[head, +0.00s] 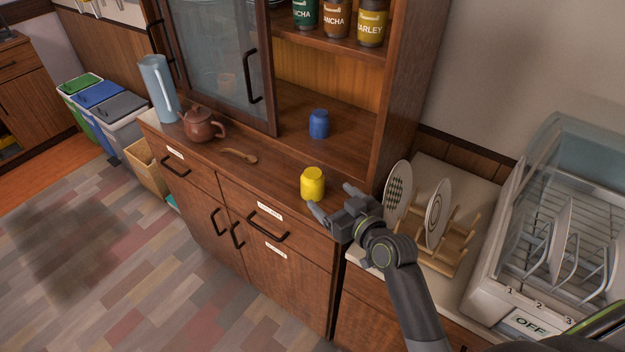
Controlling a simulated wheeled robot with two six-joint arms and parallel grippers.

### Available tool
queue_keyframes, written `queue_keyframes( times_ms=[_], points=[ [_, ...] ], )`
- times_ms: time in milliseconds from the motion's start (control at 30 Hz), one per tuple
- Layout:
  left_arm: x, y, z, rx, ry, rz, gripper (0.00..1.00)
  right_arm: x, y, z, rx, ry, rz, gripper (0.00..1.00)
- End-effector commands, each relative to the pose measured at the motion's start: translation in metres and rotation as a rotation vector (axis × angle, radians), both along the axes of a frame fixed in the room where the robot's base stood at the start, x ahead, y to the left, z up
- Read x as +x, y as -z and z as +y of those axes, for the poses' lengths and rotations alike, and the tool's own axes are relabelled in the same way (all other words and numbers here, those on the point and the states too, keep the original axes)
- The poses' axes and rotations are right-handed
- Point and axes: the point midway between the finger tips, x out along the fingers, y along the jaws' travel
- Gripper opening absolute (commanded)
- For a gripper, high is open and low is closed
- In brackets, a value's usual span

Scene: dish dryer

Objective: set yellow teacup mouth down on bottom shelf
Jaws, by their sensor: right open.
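The yellow teacup (312,184) stands upright on its axis at the front edge of the wooden cabinet's counter. Its top looks closed and narrower, as if mouth down, but it is too small to be sure. My right gripper (333,198) is open and empty just right of the yellow teacup, with its fingers pointing toward it; I cannot tell whether they touch. The bottom shelf (350,112) is the open bay behind the counter. A blue teacup (318,124) stands on it, seemingly mouth down. My left gripper is not in view.
A wooden spoon (239,155), brown teapot (203,125) and blue pitcher (158,88) are left on the counter. A sliding glass door (222,60) covers the bay's left side. A plate rack (440,250) and dish dryer (500,255) stand right. The shelf beside the blue teacup is clear.

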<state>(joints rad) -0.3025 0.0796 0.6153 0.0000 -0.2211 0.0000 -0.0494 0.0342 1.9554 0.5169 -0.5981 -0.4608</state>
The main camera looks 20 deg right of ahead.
Motion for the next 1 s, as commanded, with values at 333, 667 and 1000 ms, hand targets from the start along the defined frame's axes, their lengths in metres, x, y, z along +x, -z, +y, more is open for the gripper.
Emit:
queue_keyframes(
  times_ms=[333,667,1000],
  points=[
    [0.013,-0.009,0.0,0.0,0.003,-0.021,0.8,0.023,0.001,0.008,0.0,-0.001,0.0,0.79],
    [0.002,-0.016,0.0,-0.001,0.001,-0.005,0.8,0.057,0.008,0.019,0.0,0.0,0.001,0.79],
    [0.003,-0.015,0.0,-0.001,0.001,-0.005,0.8,0.06,0.01,0.02,0.0,0.001,0.0,0.75]
  ],
)
